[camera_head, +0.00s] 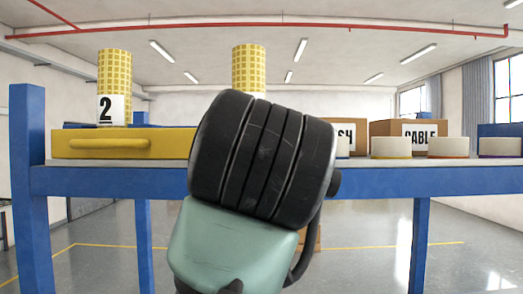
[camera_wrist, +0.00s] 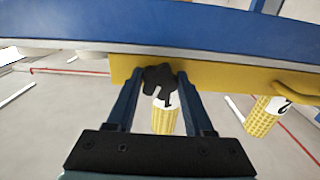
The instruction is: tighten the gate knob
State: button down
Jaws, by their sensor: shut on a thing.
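The black gate knob (camera_wrist: 158,77) is a lobed knob on the yellow gate (camera_wrist: 225,78) in the wrist view, whose picture is upside down. My gripper (camera_wrist: 165,75) is shut on the knob, with one blue finger on each side of it. In the head view the gate (camera_head: 120,143) is a yellow box-like part with a handle on the blue-framed table. There my own arm hides the knob and my gripper. The knob's thread is not visible, so I cannot tell how tight it is.
Two yellow mesh rolls (camera_head: 114,75) (camera_head: 249,68) stand at the gate, the left one labelled 2. White round rolls (camera_head: 391,147) and cardboard boxes (camera_head: 412,129), one marked CABLE, are at the right. The blue table rail (camera_head: 430,181) runs across the front.

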jog(key=shift+a+r+m+b, duration=0.15)
jog(key=shift+m+b, duration=0.35)
jog(key=shift+m, duration=3.05)
jog(key=shift+a+r+m+b, duration=0.1)
jog(key=shift+m+b, duration=0.4)
jog(key=shift+m, duration=3.05)
jog(key=shift+c, duration=1.4)
grip_release()
jog(key=shift+f, duration=0.1)
